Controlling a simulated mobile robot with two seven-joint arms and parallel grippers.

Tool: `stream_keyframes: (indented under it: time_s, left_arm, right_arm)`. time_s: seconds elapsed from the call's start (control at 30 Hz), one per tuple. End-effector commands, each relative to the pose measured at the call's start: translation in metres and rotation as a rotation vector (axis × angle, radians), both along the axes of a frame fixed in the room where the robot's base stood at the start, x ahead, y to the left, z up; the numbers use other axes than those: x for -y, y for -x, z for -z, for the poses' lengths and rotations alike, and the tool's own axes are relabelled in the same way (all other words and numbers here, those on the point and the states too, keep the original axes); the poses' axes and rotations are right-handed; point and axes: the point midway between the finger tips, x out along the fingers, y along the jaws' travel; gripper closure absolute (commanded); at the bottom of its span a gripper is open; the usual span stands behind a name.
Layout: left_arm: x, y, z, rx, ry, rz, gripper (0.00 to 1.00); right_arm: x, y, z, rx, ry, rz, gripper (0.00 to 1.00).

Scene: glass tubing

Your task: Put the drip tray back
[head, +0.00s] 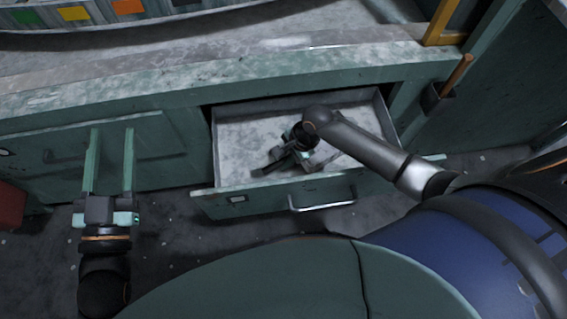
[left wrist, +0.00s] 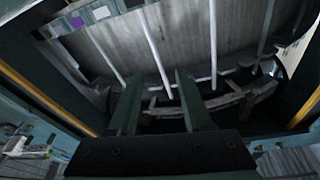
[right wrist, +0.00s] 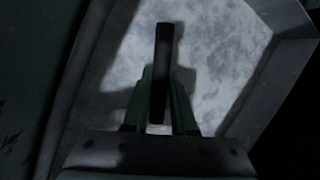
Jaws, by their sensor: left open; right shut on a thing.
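An open drawer (head: 262,122) with a pale, stained floor stands out from the green bench. My right gripper (head: 268,165) reaches into it, low over the floor. In the right wrist view it is shut on a dark narrow bar (right wrist: 163,45), which stands out beyond the fingers above the pale floor. I cannot tell whether this bar is the drip tray; no other drip tray can be made out for certain. My left gripper (head: 111,132) is open and empty, left of the drawer in front of the closed green front. Its parted fingers (left wrist: 158,85) also show in the left wrist view.
The bench top (head: 200,80) runs above the drawer. A wooden-handled tool sits in a dark holder (head: 438,103) at the right. A red box (head: 10,205) stands at the far left. The floor (head: 165,225) between the left gripper and drawer is clear.

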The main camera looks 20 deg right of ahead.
Motion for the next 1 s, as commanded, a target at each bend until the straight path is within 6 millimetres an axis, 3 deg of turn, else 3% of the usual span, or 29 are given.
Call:
stream_keyframes:
  time_s: [0.1,0.3,0.77,0.8,1.0]
  left_arm:
    - [0.002,0.006,-0.026,0.121,0.000,0.017,0.50]
    - [0.005,0.016,-0.055,0.242,-0.001,0.038,0.50]
    - [0.005,0.018,-0.061,0.263,0.000,0.041,0.50]
    - [0.005,0.018,-0.060,0.263,0.000,0.041,0.50]
    - [0.005,0.018,-0.060,0.263,0.000,0.041,0.50]
  right_arm:
    - [0.000,-0.001,0.011,0.004,0.001,-0.001,1.00]
    - [0.000,-0.002,0.019,0.005,-0.001,0.000,1.00]
    - [0.000,-0.002,0.022,0.004,-0.001,0.000,1.00]
    - [0.000,0.000,0.023,0.000,0.000,0.001,0.71]
    - [0.000,0.000,0.023,0.000,0.000,0.000,0.49]
